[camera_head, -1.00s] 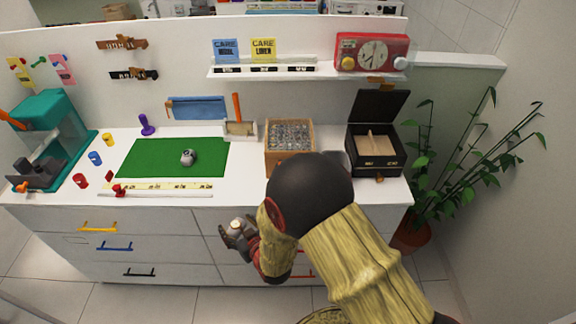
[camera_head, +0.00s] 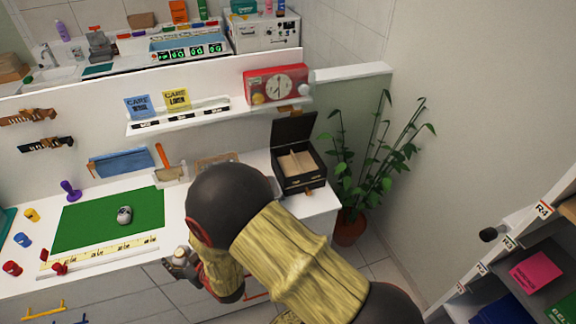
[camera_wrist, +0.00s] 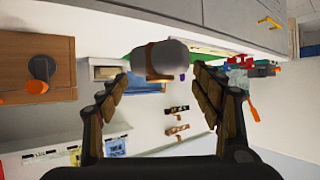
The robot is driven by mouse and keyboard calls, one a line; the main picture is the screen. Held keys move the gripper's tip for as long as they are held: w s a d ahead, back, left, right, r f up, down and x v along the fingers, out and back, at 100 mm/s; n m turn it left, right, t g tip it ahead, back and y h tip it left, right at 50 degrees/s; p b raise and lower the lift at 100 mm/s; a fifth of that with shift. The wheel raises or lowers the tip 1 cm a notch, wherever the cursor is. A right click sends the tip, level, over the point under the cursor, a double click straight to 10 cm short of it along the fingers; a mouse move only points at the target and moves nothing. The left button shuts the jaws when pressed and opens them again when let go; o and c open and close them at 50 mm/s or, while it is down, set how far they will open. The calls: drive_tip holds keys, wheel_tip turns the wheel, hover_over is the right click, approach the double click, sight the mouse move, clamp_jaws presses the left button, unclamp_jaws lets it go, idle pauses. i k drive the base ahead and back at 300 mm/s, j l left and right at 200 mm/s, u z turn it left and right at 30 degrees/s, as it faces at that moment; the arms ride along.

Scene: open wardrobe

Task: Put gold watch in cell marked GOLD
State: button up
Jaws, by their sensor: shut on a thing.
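My gripper (camera_head: 180,262) is in front of the counter's front edge, left of my arm. It also shows in the wrist view (camera_wrist: 163,80), with its fingers closed around a rounded grey piece with a brown-gold band, taken to be the gold watch (camera_wrist: 165,55). Only a small pale part of the watch shows in the head view (camera_head: 181,254). The black box with two cells (camera_head: 300,184) stands open at the counter's right end, to the right of and beyond my gripper. Its cell labels are too small to read now. A silver-grey watch-like thing (camera_head: 124,215) lies on the green mat.
The green mat (camera_head: 85,226) covers the middle of the counter. My arm hides most of the wooden tray (camera_head: 217,160) left of the box. A potted plant (camera_head: 350,225) stands right of the counter. A shelf rack (camera_head: 500,250) is at the far right.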

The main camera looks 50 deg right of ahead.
sight(287, 169)
drive_tip(key=k+z, duration=0.1)
drive_tip(key=z, duration=2.05)
